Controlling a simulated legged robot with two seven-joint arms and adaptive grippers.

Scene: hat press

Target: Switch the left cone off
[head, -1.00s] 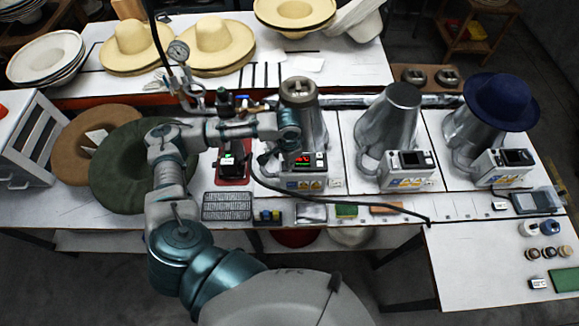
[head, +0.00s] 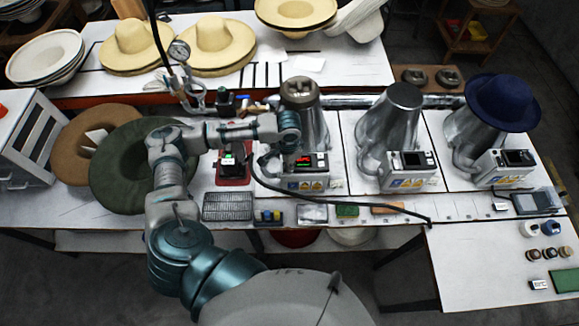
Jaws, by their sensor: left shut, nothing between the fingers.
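The left cone (head: 317,128) is a shiny metal cone with a brown-grey cap on top, standing on the white bench. Its control box (head: 320,165) is at its front foot, with a small dark display (head: 304,161) showing red characters too small to read surely. My left arm reaches in from the lower left, and its wrist hangs in front of the left cone. My left gripper (head: 288,146) points down just above the left side of the control box. It is shut and empty; its fingertips are dark and hard to make out, and I cannot tell whether they touch the box.
The bare middle cone (head: 391,125) and the right cone (head: 468,135) under a blue hat (head: 502,102) stand to the right, each with a control box. A black hose (head: 350,204) crosses the bench front. A green hat (head: 120,180) lies left.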

